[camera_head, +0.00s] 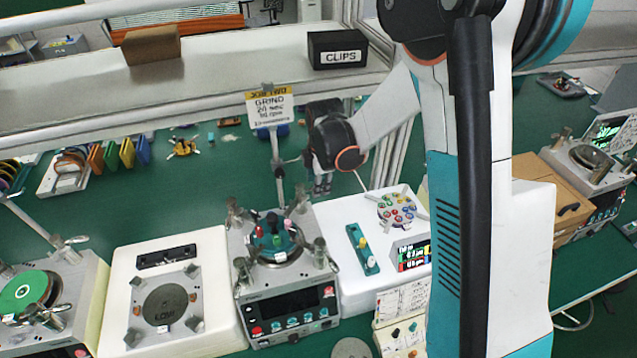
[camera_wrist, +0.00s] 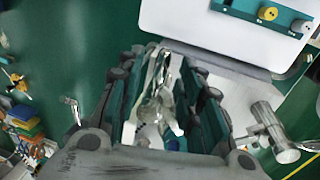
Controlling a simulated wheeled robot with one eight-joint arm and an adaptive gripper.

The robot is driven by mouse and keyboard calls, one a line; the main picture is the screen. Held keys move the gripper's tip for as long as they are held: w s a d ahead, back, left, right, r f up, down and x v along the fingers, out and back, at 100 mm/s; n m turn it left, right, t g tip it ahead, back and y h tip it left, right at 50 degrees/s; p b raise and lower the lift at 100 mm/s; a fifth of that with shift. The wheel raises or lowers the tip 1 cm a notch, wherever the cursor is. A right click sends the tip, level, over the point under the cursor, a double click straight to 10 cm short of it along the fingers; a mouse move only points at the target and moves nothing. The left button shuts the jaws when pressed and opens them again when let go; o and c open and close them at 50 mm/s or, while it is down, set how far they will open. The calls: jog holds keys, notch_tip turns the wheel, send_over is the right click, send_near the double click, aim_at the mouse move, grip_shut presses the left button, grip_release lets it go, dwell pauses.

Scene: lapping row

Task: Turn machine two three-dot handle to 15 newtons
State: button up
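The silver machine (camera_head: 285,310) in the middle stands below a yellow-topped sign (camera_head: 269,108) that reads TWO and GRIND. It has a dark front display, several small buttons, and upright metal clamps at its corners. A teal fixture (camera_head: 272,240) with coloured knobs sits on top. No three-dot marking can be made out. My gripper (camera_head: 322,186) points down above and behind the machine's back right corner. In the wrist view my gripper's teal and black fingers (camera_wrist: 166,62) stand apart. A shiny metal piece (camera_wrist: 158,100) shows between them; whether they touch it is unclear.
To the right, a white slab (camera_head: 345,292) carries a teal strip (camera_head: 363,250) with small knobs and a round tray of coloured pieces (camera_head: 398,208). A white plate stand (camera_head: 215,270) is on the left.

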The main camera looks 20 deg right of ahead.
jog(key=shift+f, duration=0.35)
grip_shut()
